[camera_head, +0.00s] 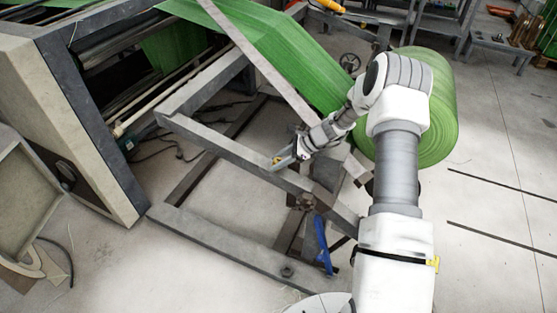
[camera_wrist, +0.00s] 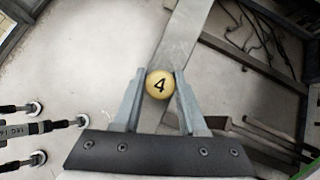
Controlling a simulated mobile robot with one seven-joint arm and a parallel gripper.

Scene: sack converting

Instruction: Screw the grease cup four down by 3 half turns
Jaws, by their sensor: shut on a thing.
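The grease cup four (camera_wrist: 159,84) shows in the wrist view as a round brass-yellow cap with a black 4. It sits over a grey steel beam (camera_wrist: 180,35). My gripper (camera_wrist: 158,88) has one finger on each side of the cap, shut on it near the fingertips. In the head view my gripper (camera_head: 278,161) reaches down to the top of the frame's long grey beam (camera_head: 215,150). A small yellow spot shows there at the fingertips; the number cannot be read in that view. The cup's lower part and thread are hidden.
A large green roll (camera_head: 440,110) stands behind my arm, with green web (camera_head: 285,50) running to the machine (camera_head: 100,110) at left. A blue lever (camera_head: 322,243) hangs below the beam. A handwheel (camera_head: 349,62) is farther back. Open floor (camera_head: 500,240) lies at right.

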